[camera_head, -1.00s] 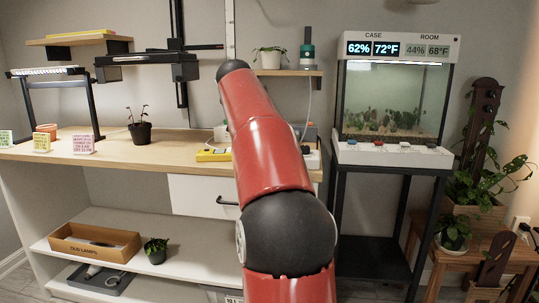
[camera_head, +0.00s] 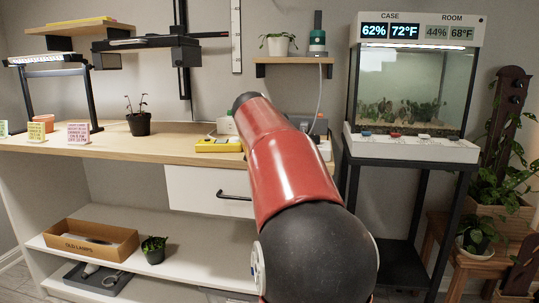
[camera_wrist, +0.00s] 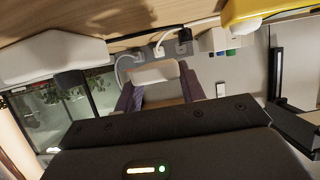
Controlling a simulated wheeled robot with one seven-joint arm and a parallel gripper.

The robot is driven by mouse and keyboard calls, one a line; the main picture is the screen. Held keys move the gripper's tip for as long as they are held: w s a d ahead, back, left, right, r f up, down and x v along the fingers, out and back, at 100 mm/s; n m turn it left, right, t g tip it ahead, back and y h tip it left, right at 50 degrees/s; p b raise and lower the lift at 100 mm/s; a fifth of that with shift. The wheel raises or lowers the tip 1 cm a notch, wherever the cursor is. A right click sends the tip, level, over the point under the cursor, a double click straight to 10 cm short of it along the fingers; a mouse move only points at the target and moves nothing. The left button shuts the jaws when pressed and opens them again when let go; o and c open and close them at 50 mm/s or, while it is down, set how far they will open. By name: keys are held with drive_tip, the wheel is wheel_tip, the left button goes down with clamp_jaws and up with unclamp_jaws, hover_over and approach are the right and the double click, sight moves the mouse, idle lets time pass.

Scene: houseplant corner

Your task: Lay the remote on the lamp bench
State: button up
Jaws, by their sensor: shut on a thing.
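A yellow device (camera_head: 217,146), a seedling pot (camera_head: 138,122) and small cards (camera_head: 78,134) stand on the bench. Plugs and cables (camera_wrist: 165,42) are near the held thing. A glass case (camera_head: 412,95) stands to the right. Bench top between the seedling and yellow device is clear.

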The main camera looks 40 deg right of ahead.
drive_tip(key=shift+f+b, duration=0.7)
drive_tip(key=shift+f, duration=1.7)
drive_tip(key=shift+f+b, duration=0.25)
drive_tip(key=shift+b, duration=0.05)
drive_tip(key=o, duration=1)
drive_tip(key=shift+r, duration=0.1)
drive_tip(key=shift+s+a+r+p, duration=0.1)
drive_tip(key=shift+a+r+p, duration=0.05)
drive_tip(key=shift+r+p, duration=0.2)
drive_tip(key=v, duration=1.1)
drive_tip(key=shift+s+a, duration=0.25)
